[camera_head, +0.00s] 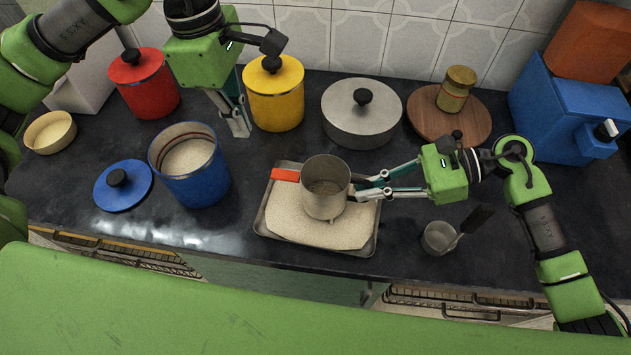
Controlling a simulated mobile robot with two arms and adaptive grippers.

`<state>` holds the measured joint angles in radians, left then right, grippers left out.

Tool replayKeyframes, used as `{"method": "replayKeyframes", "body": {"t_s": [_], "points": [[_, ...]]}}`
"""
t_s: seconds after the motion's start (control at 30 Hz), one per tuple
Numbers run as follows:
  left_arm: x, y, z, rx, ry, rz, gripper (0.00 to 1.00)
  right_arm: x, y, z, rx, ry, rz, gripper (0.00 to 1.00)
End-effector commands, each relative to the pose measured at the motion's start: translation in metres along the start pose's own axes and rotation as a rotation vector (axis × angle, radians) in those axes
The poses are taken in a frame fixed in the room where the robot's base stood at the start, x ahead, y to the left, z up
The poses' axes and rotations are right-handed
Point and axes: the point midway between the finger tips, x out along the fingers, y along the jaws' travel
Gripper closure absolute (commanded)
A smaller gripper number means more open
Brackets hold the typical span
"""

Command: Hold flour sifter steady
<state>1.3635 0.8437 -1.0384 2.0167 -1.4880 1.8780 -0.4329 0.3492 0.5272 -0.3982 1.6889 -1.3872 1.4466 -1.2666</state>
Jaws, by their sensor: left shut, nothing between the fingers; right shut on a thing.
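The flour sifter (325,190) is a grey metal cup, upright over a metal tray (262,234) lined with a pale speckled sheet (300,232). I cannot tell whether it touches the sheet. My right gripper (362,188) reaches in from the right and is shut on the sifter at its right side, hiding part of it there. My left gripper (240,130) is shut and empty, pointing down between the blue canister and the yellow canister.
An open blue canister (200,188) of pale flour stands left, its blue lid (122,187) nearby. Red (148,92) and yellow (275,98) canisters and a grey lidded pot (361,120) stand behind. A metal scoop (438,237) lies right, near the front edge.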

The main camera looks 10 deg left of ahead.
Motion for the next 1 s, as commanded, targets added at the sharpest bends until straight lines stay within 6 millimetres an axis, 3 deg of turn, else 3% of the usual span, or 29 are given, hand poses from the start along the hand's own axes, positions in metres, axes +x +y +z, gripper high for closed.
{"method": "replayKeyframes", "body": {"t_s": [0.23,0.3,0.33,0.67,0.83,1.0], "points": [[0.000,0.000,0.000,0.000,0.000,0.000,1.00,0.000,0.000,0.000,0.000,0.000,0.000,1.00],[0.000,0.000,0.000,0.000,0.000,0.000,1.00,0.000,0.000,0.001,-0.001,-0.001,0.000,0.75],[0.000,0.000,0.000,0.000,0.000,0.000,1.00,0.000,0.000,0.001,-0.001,-0.001,0.000,0.74],[0.000,0.000,0.000,0.000,0.000,0.000,1.00,-0.001,0.000,-0.001,0.001,0.001,0.000,0.74],[0.000,0.000,0.000,0.000,0.000,0.000,1.00,-0.018,-0.001,-0.001,0.001,0.003,-0.002,0.74],[0.000,0.000,0.000,0.000,0.000,0.000,1.00,-0.054,-0.001,-0.001,0.001,0.005,-0.004,0.74]]}}
